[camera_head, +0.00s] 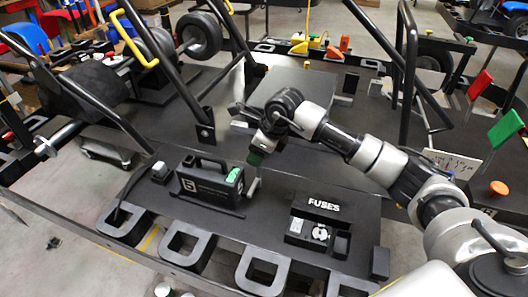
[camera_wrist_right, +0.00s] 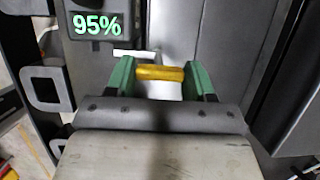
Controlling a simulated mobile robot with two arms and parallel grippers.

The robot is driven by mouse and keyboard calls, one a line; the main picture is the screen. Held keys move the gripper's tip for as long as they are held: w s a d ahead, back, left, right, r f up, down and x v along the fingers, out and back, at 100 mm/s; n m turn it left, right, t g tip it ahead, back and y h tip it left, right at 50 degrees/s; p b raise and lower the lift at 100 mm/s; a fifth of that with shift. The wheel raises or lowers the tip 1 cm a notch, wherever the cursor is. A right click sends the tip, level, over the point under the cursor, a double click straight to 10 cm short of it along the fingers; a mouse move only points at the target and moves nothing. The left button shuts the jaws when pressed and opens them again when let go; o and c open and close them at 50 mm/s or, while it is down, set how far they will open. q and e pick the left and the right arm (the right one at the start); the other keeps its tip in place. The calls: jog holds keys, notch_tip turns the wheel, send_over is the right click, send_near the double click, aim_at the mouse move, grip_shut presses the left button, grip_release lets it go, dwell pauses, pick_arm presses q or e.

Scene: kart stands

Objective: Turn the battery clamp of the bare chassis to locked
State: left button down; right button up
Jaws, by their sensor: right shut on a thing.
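The battery (camera_head: 205,183), a black case with a carry handle and a green display, sits upright on the dark chassis deck (camera_head: 285,185). In the right wrist view its display (camera_wrist_right: 98,25) reads 95%. My right gripper (camera_head: 257,157) is just right of the battery. In the right wrist view its green fingertips (camera_wrist_right: 160,78) are shut on the yellow handle of the battery clamp (camera_wrist_right: 160,72), which lies crosswise between them. In the head view the gripper hides the yellow handle; a short grey post (camera_head: 254,186) shows below it. My left gripper is out of view.
A black fuse box (camera_head: 318,204) marked FUSES stands right of the battery. Black frame tubes (camera_head: 181,78) rise behind at the left, and another (camera_head: 409,75) at the right. Wheels (camera_head: 200,35) stand at the back left. Red (camera_head: 480,85) and green (camera_head: 505,127) flags are at the right.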

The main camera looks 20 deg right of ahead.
jog(key=o, duration=1.3)
jog(key=shift+r, duration=0.1)
jog(key=b+v, duration=0.2)
jog(key=v, duration=0.8)
jog(key=shift+s+r, duration=0.1)
jog(key=shift+r, duration=0.25)
